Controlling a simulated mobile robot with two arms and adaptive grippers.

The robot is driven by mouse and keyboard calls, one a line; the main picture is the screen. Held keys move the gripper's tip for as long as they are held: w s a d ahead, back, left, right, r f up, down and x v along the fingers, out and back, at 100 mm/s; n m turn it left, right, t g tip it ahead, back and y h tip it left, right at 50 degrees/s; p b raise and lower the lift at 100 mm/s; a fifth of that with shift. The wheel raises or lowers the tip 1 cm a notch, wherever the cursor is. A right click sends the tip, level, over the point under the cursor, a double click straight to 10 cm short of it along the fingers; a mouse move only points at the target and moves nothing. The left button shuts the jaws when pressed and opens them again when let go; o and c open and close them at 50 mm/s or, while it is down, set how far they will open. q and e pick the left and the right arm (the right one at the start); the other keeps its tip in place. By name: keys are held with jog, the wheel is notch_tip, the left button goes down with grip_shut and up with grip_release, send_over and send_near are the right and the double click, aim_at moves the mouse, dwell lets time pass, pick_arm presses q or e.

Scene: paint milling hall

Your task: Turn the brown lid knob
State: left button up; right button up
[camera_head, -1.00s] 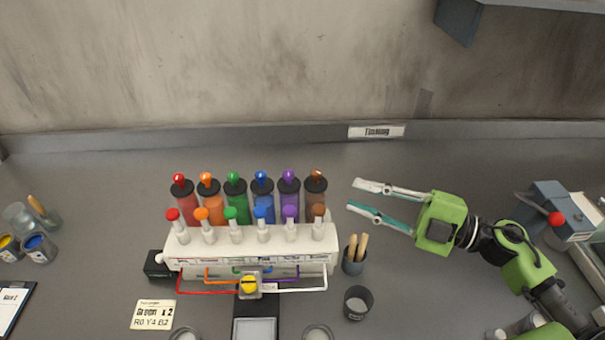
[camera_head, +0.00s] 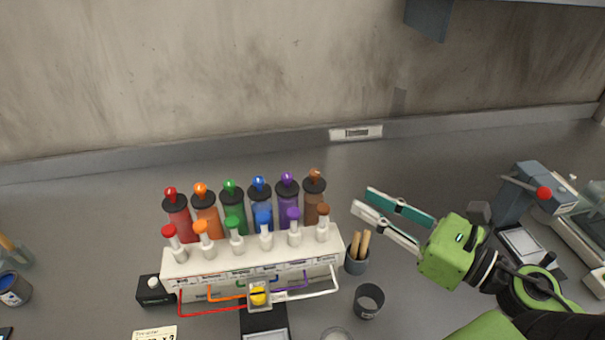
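The brown lid knob (camera_head: 314,174) sits on top of the brown canister (camera_head: 313,204), the rightmost in a row of several coloured canisters behind the white dispenser (camera_head: 255,257). A brown-topped plunger (camera_head: 323,210) stands in front of it on the dispenser. My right gripper (camera_head: 361,198) comes in from the right, its two fingers apart and pointing left. It is open and empty, a little to the right of the brown canister and not touching it. My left gripper is not in view.
A cup with wooden sticks (camera_head: 357,258) stands right of the dispenser, just below the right fingers. An empty dark cup (camera_head: 368,301) is in front of it. A device with a red-knobbed lever (camera_head: 543,193) is at the right. The counter behind the canisters is clear.

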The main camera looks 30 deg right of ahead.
aim_at(319, 174)
jog(key=shift+n, duration=0.3)
jog(key=p+x, duration=0.5)
jog(key=x, duration=0.6)
jog(key=shift+w+r, duration=0.2)
jog(key=shift+w, duration=0.05)
jog(key=shift+p+x, duration=0.45)
jog(key=shift+x, duration=0.65)
jog(key=shift+f, duration=0.2)
grip_shut()
